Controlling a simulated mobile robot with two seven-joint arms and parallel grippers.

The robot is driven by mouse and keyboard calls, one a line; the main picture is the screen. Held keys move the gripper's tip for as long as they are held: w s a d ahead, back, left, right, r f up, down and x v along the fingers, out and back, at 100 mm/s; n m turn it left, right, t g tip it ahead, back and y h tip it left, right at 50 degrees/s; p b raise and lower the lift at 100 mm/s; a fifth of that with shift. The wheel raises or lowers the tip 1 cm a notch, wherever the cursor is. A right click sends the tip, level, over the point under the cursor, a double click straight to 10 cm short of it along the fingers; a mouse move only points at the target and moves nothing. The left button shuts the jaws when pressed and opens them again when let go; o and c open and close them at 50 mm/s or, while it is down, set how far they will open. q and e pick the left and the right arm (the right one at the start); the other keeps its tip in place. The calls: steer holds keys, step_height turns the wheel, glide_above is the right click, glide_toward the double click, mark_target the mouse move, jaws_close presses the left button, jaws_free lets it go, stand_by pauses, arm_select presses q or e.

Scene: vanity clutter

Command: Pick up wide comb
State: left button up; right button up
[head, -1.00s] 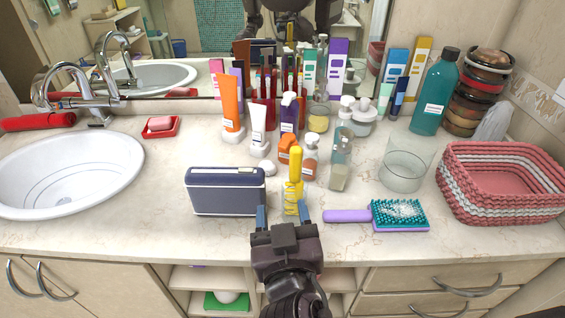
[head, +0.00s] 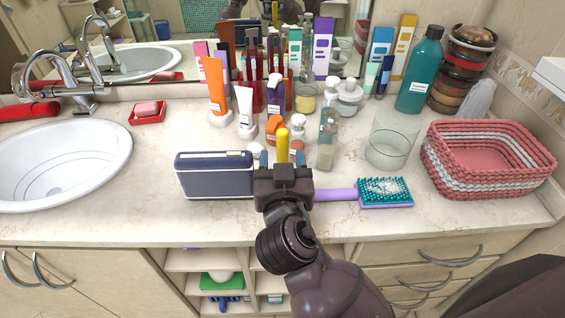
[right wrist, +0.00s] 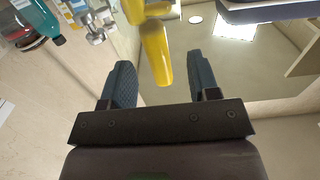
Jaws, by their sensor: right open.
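The wide comb is most likely the yellow thing (head: 283,144) that stands upright on the counter just beyond my right gripper (head: 282,160). Its lower part is hidden behind the gripper in the head view. In the right wrist view the yellow handle (right wrist: 156,55) reaches between the two blue-grey fingers of my right gripper (right wrist: 158,65). The fingers are apart, one on each side of it, with a gap to both. My left gripper is not in view.
A dark blue case (head: 214,175) stands close on the left. A purple-handled brush (head: 385,192) lies on the right. Several bottles, including an orange one (head: 273,130), and a glass jar (head: 390,145) crowd behind. A woven basket (head: 480,165) is at the right.

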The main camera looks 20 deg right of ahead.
mark_target(283, 153)
steer(key=shift+p+x, duration=0.3)
steer(key=shift+x, duration=1.55)
steer(key=shift+s+d, duration=0.1)
steer(key=shift+c, duration=0.4)
steer(key=c, duration=0.9)
